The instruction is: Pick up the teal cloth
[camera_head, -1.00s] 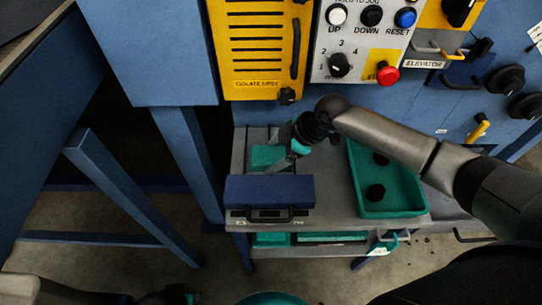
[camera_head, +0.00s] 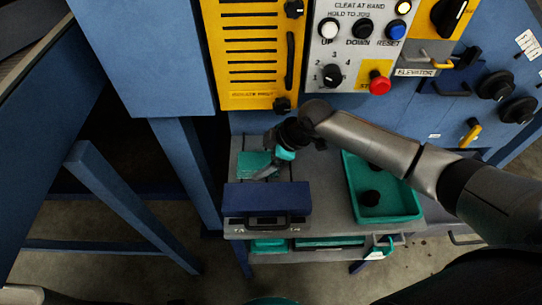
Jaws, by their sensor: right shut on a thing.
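The teal cloth (camera_head: 252,160) is a small flat patch on the grey cart top, just behind a dark blue box. My right gripper (camera_head: 266,172) reaches down and left onto the cloth's front right part, close behind the blue box. It is shut on the cloth, though its fingertips are small and dark here. The cloth still looks low, and I cannot tell whether any of it is off the surface.
The dark blue box (camera_head: 267,199) stands at the cart's front left edge. A teal tray (camera_head: 401,202) with dark round lumps sits to the right. The control panel (camera_head: 340,50), with its red button (camera_head: 380,83), rises behind. A blue frame leg (camera_head: 130,207) stands left.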

